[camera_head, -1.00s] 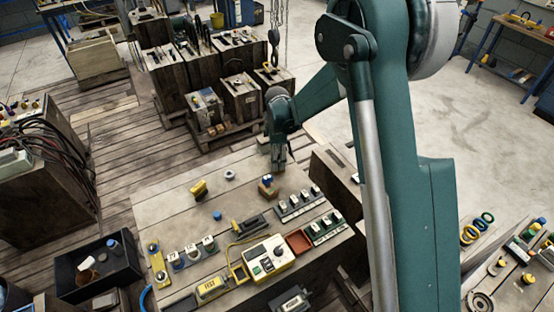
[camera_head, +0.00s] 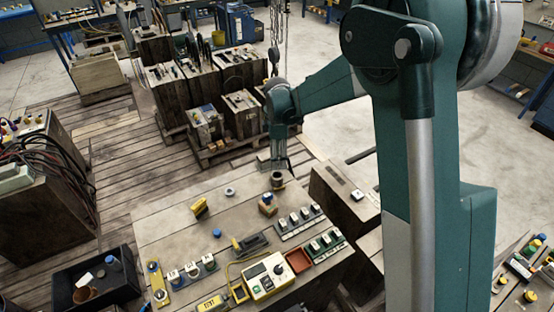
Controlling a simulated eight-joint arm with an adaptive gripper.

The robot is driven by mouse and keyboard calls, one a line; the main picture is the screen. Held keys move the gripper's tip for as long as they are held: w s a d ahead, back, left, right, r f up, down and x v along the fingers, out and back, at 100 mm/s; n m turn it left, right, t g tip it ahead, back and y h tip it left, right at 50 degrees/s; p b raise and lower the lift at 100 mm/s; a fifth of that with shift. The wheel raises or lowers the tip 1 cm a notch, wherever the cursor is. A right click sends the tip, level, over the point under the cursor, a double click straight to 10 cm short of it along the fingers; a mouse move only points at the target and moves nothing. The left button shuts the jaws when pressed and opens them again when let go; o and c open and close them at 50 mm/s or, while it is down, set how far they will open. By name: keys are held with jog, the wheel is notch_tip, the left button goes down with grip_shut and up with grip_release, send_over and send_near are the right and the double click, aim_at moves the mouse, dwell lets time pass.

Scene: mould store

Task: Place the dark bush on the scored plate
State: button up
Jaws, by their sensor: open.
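The dark bush (camera_head: 277,180) appears to be the short, dark, upright cylinder near the far edge of the bench (camera_head: 170,228). My gripper (camera_head: 274,164) points down just above and behind it in the picture, with its fingers apart. The bush shows below the fingers and seems free of them; the exact gap is hard to judge. I cannot pick out the scored plate for certain, nor tell what lies under the bush.
Switch rows, a yellow-white control box (camera_head: 268,275) and a red tray (camera_head: 299,260) fill the front. The bench's left side is fairly clear.

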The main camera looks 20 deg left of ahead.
dwell(0.8)
jog(key=s+d+r+m+t, duration=0.2)
jog(key=s+d+r+m, duration=0.3)
jog(key=d+r, duration=0.6)
jog(key=s+d+r+m+t, duration=0.1)
jog(key=s+d+r+m, duration=0.45)
jog(key=d+r, duration=0.65)
jog(key=s+d+f+m+t, duration=0.1)
jog(key=s+d+m+t, duration=0.3)
jog(key=s+d+m, duration=0.8)
jog(key=shift+s+d+f, duration=0.15)
jog(key=shift+s+d, duration=3.9)
jog(key=shift+s, duration=1.35)
